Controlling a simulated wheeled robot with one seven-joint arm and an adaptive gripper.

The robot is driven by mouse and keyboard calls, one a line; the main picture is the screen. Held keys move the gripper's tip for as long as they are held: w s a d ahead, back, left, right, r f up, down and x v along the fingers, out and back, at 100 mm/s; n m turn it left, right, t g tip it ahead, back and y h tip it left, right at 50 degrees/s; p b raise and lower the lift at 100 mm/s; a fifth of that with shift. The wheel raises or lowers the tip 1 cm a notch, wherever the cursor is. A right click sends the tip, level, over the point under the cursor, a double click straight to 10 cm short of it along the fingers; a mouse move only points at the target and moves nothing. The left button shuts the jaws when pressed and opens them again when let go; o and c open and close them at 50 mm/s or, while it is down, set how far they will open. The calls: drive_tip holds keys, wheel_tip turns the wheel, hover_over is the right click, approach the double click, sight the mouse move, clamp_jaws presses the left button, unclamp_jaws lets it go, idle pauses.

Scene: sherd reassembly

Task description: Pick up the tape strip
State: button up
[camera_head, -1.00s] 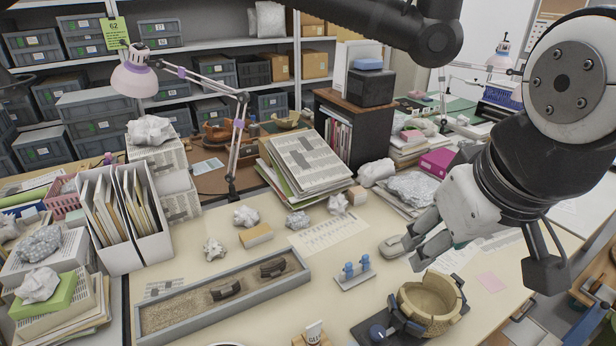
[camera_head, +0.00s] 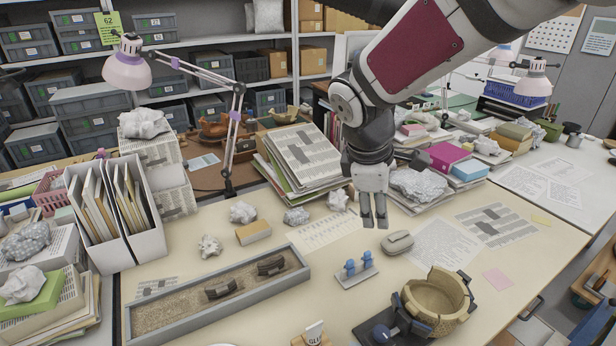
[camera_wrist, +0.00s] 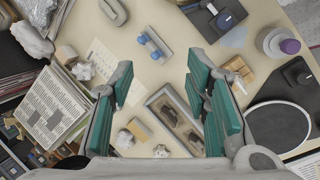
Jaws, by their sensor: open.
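Two small blue pieces stand on a pale rack (camera_head: 357,274) in the middle of the table; they look like the tape strips, but I cannot tell for sure. The rack also shows near the top of the wrist view (camera_wrist: 153,46). My gripper (camera_head: 375,216) hangs pointing down, behind and slightly right of the rack, above the table. Its teal-padded fingers (camera_wrist: 160,88) are apart with nothing between them. A tan, partly assembled pot (camera_head: 437,301) with dark blue clamps sits on a dark base at the front right.
A grey rounded case (camera_head: 398,241) lies just right of my gripper. A sand tray (camera_head: 305,275) with dark sherds is at the left front. A stack of papers (camera_head: 300,160) stands behind left. Crumpled paper (camera_head: 243,212) and a tan block (camera_head: 253,233) lie nearby.

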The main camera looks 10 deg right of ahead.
drive_tip(key=w+a+f+n+b, duration=0.1)
drive_tip(key=w+a+f+n, duration=0.1)
drive_tip(key=w+f+n, duration=0.35)
drive_tip(key=n+b, duration=0.1)
drive_tip(key=n, duration=0.3)
approach(349, 261)
drive_tip(key=shift+g+h, duration=0.4)
drive_tip(key=x, duration=1)
drive_tip(key=shift+w+a, duration=0.25)
drive_tip(key=shift+a, duration=0.05)
drive_tip(key=shift+w+d+f, duration=0.15)
drive_tip(key=shift+d+f, duration=0.05)
drive_tip(key=shift+f, duration=0.2)
drive_tip(key=shift+m, duration=0.25)
drive_tip(key=c, duration=0.8)
